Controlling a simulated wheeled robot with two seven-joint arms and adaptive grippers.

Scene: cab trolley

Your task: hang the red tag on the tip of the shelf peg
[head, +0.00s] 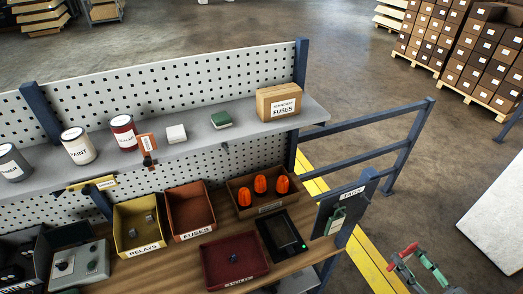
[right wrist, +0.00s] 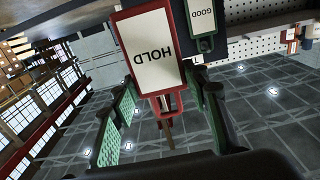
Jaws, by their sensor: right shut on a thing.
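The red tag (right wrist: 150,52) fills the upper middle of the right wrist view, its white face reading HOLD upside down. My right gripper (right wrist: 165,108) is shut on its narrow end. In the head view, the gripper (head: 418,262) is at the lower right with the red tag (head: 406,251), right of the trolley and clear of it. A small dark peg (head: 225,147) shows under the shelf's front edge, with nothing seen on it; its tip is too small to make out. The tag is well apart from it. My left gripper is out of view.
A TAGS panel (head: 352,193) at the trolley's right end carries a green GOOD tag (head: 337,221). An orange tag (head: 147,143) hangs at the shelf (head: 194,150) front. Blue rails (head: 375,130) stand behind.

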